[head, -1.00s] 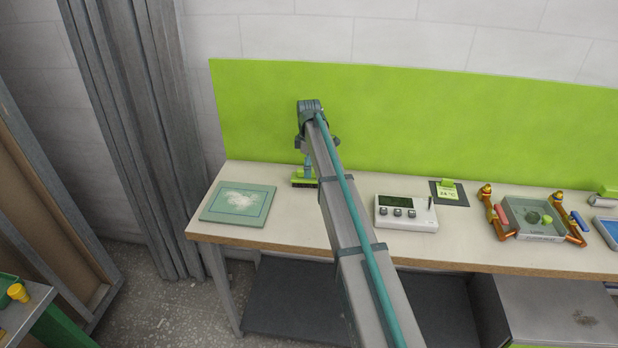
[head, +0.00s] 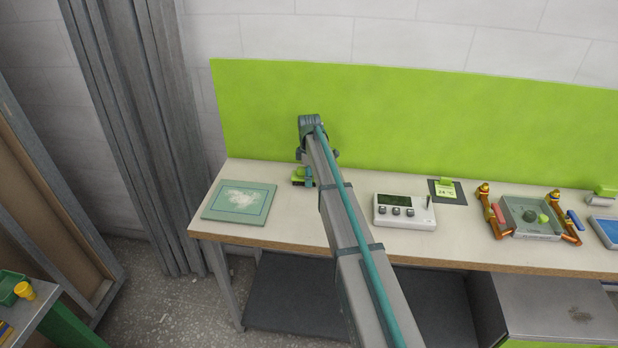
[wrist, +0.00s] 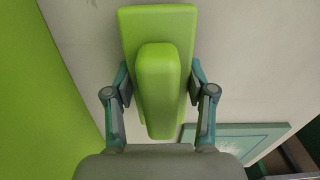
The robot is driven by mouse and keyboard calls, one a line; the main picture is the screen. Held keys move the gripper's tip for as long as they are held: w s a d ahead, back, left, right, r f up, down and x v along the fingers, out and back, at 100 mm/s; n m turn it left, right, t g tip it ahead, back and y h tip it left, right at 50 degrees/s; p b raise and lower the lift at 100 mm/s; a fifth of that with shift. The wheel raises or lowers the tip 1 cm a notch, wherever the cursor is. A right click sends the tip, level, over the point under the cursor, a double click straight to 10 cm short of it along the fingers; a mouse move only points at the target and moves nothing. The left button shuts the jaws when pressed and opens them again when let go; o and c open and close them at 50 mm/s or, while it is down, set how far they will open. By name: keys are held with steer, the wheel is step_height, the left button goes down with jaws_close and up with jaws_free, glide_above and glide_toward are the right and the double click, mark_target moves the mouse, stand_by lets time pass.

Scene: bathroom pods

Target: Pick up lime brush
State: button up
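The lime brush (wrist: 159,88) fills the middle of the wrist view, with a raised lime grip on a wider lime body. In the head view the brush (head: 298,177) stands on the bench near the back, partly hidden by my gripper. My gripper (wrist: 159,86) is open, with one finger on each side of the raised grip. Narrow gaps seem to show between the finger pads and the grip. In the head view my gripper (head: 309,177) is low over the bench at the brush, mostly hidden by my arm.
A teal board (head: 266,190) with a white powdery patch lies left of the brush; it also shows in the wrist view (wrist: 225,133). A white control box (head: 405,224) stands to the right. A lime back panel (head: 260,110) rises close behind.

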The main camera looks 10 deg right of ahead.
steer(key=c, duration=0.6)
steer(key=shift+r, duration=0.2)
steer(key=shift+r+b, duration=0.55)
steer(key=shift+b, duration=0.05)
steer(key=s+d+r+b, duration=0.1)
steer(key=s+d+r, duration=0.1)
steer(key=s+r, duration=0.1)
steer(key=s+d+r+b, duration=0.2)
steer(key=s+d+r, duration=0.1)
steer(key=s+r, duration=0.1)
steer(key=s+d+r+b, duration=0.2)
steer(key=s+d+r, duration=0.1)
steer(key=s+r, duration=0.1)
steer(key=shift+s+d+r, duration=0.1)
steer(key=shift+s+r, duration=0.1)
steer(key=shift+r, duration=0.1)
